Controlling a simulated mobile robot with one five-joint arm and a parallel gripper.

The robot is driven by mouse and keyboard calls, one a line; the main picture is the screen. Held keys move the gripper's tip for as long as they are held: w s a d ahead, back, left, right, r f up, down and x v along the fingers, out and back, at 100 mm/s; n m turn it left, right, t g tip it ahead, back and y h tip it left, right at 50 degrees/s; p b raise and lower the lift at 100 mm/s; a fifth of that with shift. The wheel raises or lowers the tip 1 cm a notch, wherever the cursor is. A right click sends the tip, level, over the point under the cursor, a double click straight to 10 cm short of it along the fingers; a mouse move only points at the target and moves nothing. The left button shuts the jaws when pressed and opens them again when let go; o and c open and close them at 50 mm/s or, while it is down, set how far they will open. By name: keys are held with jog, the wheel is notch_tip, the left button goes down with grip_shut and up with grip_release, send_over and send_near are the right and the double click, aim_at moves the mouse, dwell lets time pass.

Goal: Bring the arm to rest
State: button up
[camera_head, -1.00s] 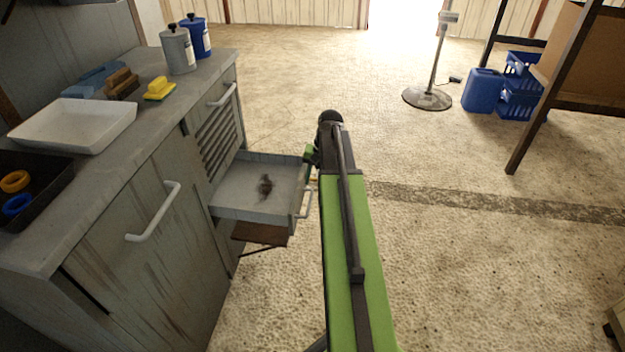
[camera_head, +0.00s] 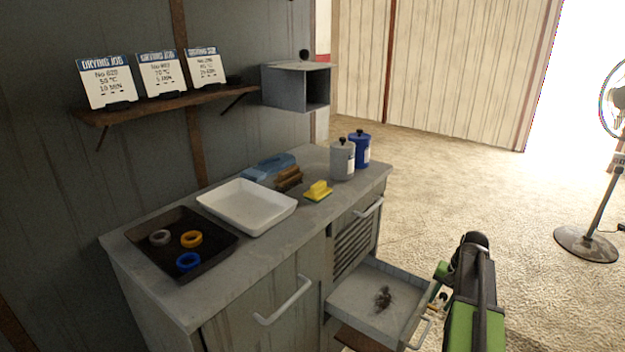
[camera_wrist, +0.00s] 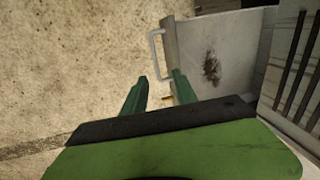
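My gripper (camera_wrist: 160,76) shows two green fingers in the wrist view. They stand apart with nothing held between them. In the head view my gripper (camera_head: 438,288) is partly hidden behind my arm, beside the open drawer at the lower right. The drawer (camera_head: 350,293) is pulled out of the grey cabinet and has a dark smudge on its floor. In the wrist view the drawer (camera_wrist: 235,50) and its pale handle (camera_wrist: 154,55) lie beyond the fingertips. The fingers appear apart from the handle.
The worktop (camera_head: 280,245) carries a black tray (camera_head: 205,262) with three rings, a white tray (camera_head: 262,228), a yellow brush (camera_head: 318,191) and two canisters. Three cards stand on a wall shelf (camera_head: 165,100). A fan (camera_head: 590,243) stands at right. The floor between is clear.

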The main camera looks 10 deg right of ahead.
jog(key=s+a+n+g+h, duration=0.2)
jog(key=a+n, duration=0.7)
jog(key=a, duration=2.7)
notch_tip(320, 180, up, 21)
jog(key=p, duration=2.1)
jog(key=shift+s+a+t+y, duration=0.3)
jog(key=shift+s+a, duration=0.15)
